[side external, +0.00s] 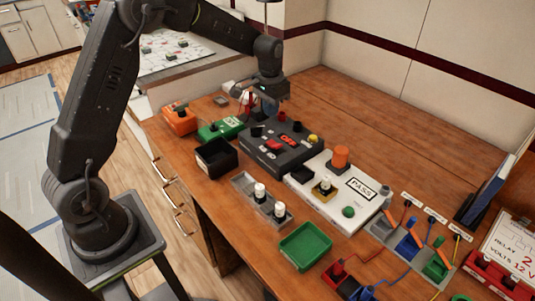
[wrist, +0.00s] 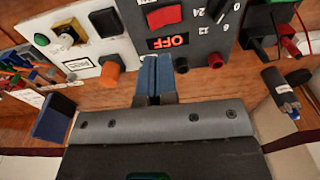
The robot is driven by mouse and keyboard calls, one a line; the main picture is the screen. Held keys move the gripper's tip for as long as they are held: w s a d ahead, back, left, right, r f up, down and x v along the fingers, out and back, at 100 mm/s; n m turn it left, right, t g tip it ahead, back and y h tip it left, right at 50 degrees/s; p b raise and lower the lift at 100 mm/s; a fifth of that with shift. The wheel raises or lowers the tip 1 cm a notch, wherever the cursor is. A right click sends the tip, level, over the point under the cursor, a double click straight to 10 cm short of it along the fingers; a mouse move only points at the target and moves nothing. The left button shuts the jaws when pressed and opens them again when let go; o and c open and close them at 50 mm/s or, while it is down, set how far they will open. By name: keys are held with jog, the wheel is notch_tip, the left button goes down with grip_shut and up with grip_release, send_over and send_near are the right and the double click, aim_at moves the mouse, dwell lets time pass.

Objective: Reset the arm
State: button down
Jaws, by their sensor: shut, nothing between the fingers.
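My gripper (side external: 270,104) is shut and empty. In the side external view it hangs above the back edge of the dark grey power box (side external: 262,158). In the wrist view its blue fingertips (wrist: 153,72) are together, in front of the box's edge, beside the red OFF label (wrist: 168,42). The box carries a red switch, a dial and several small knobs. My arm is bent over the wooden bench from the left. I cannot tell whether the fingertips touch anything.
A white PASS board (side external: 359,189) with an orange knob (side external: 340,155) stands right of the box. Black (side external: 217,160) and green (side external: 305,246) trays, a grey holder with white-topped parts, and coloured clips with wires lie around. The bench behind the boards is mostly clear (side external: 385,125).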

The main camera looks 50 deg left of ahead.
jog(key=s+d+r+t, duration=0.1)
jog(key=s+d+r, duration=0.2)
jog(key=s+r, duration=0.4)
jog(key=s+d+r+t, duration=0.1)
jog(key=s+d+r, duration=0.3)
jog(key=s+r, duration=0.2)
jog(key=s+d+r+t, duration=0.1)
jog(key=s+d+t, duration=0.2)
jog(key=s, duration=1.3)
jog(key=shift+s+d, duration=0.15)
jog(key=shift+d, duration=0.3)
